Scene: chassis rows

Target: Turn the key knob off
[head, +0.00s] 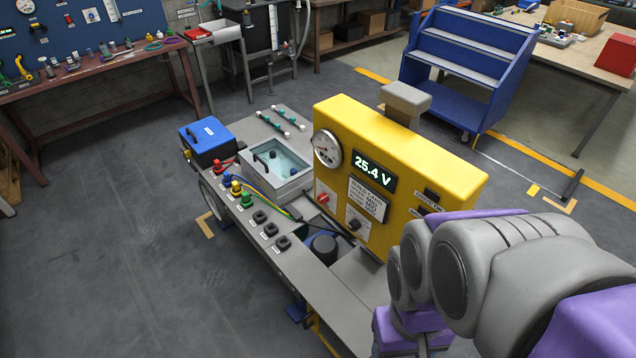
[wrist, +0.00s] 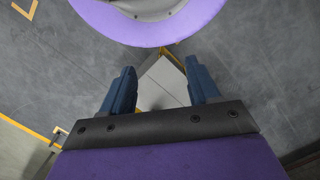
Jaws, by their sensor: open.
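The yellow control panel (head: 440,160) stands on a grey wheeled chassis in the head view. Its face carries a red knob (head: 323,198) on a small white plate and a black knob (head: 354,224) on another plate. I cannot read which is the key knob, or its setting. The display (head: 374,171) reads 25.4 V. My gripper (wrist: 160,70) is open and empty in the wrist view, with two dark blue fingers apart above a grey surface. My arm fills the lower right of the head view, beside the panel; the fingers are hidden there.
The chassis deck (head: 290,262) holds a blue box (head: 207,141), a clear-lidded tray (head: 275,168), coloured connectors and several black ones along the front edge. A round gauge (head: 327,149) sits on the panel. A blue step cart (head: 468,60) stands behind. The floor at left is clear.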

